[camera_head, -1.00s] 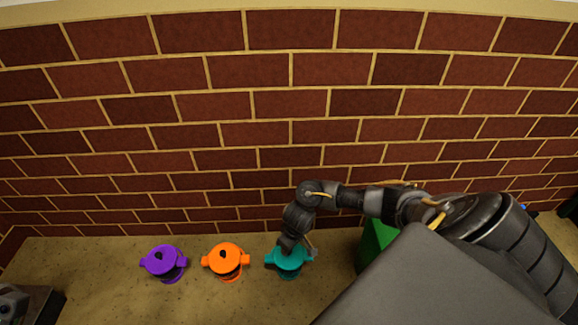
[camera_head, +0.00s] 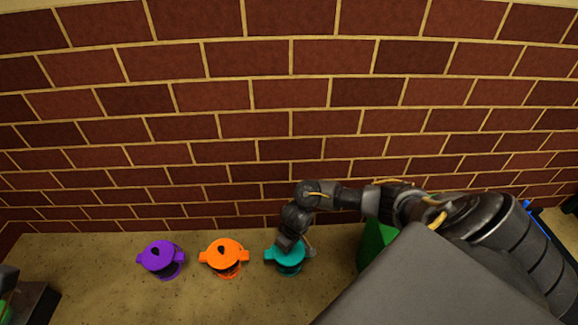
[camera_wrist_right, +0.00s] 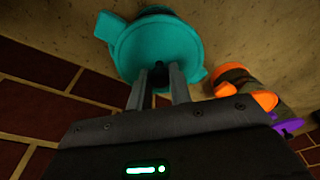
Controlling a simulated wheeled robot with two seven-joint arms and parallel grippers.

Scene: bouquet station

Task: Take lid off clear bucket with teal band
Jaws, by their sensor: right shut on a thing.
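The bucket with the teal band (camera_head: 289,270) stands on the floor by the brick wall, at the right end of a row of three. Its round teal lid (camera_head: 283,256) is on top of it, and the lid (camera_wrist_right: 155,45) also fills the upper part of the right wrist view. My right gripper (camera_head: 288,245) reaches down onto the lid from above. In the wrist view its two fingers (camera_wrist_right: 163,75) are shut on the small dark knob at the lid's middle. The bucket's body is mostly hidden below the lid. My left gripper is not clearly visible.
An orange-lidded bucket (camera_head: 225,254) and a purple-lidded bucket (camera_head: 161,257) stand to the left of the teal one. A green box (camera_head: 374,243) is to the right, partly behind my arm. The brick wall (camera_head: 258,150) rises close behind the row.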

